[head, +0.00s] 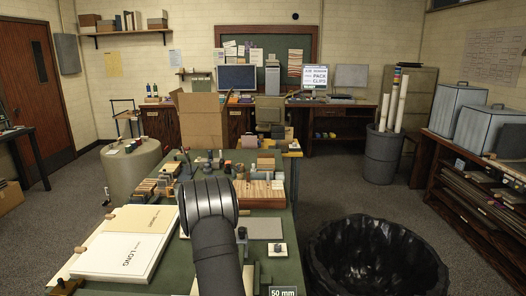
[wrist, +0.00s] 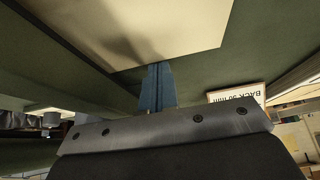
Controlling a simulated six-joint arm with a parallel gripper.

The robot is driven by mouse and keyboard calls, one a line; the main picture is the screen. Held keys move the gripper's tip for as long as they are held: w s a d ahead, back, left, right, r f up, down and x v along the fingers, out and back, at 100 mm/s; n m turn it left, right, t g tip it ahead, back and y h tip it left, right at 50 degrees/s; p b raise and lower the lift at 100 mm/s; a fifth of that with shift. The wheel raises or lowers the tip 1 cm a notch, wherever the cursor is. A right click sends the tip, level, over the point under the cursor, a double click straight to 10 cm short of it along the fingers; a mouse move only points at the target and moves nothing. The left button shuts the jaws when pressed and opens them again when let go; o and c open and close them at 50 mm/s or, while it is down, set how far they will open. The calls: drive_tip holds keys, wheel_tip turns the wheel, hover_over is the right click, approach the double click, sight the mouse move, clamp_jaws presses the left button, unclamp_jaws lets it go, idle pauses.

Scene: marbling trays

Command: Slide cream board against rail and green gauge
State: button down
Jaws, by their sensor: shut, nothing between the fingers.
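The cream board (wrist: 150,30) fills the upper middle of the wrist view, lying flat, with a corner near my gripper. My gripper (wrist: 157,72) is shut and empty, its fingertips close to the board's near edge; I cannot tell whether they touch it. In the head view my arm hides the gripper and most of the board; a pale strip (head: 248,276) beside the arm may be part of it. A long green bar (wrist: 75,80) runs diagonally at the left of the wrist view, possibly the rail. I cannot pick out the green gauge.
A "BACK 50 mm" sign (wrist: 237,96) stands right of the fingers; a "50 mm" label (head: 283,292) shows in the head view. Left on the green table lies a stack marked LONG (head: 115,255). A grey plate (head: 265,228) and small blocks lie beyond. A black-lined bin (head: 375,260) stands right.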

drive_tip(key=shift+w+r, duration=0.25)
drive_tip(key=shift+r, duration=1)
drive_tip(key=shift+w+r, duration=0.25)
drive_tip(key=shift+r, duration=1)
drive_tip(key=f, duration=0.2)
drive_tip(key=s+f, duration=0.1)
drive_tip(key=f, duration=0.2)
drive_tip(key=shift+f, duration=0.15)
drive_tip(key=shift+w, duration=0.35)
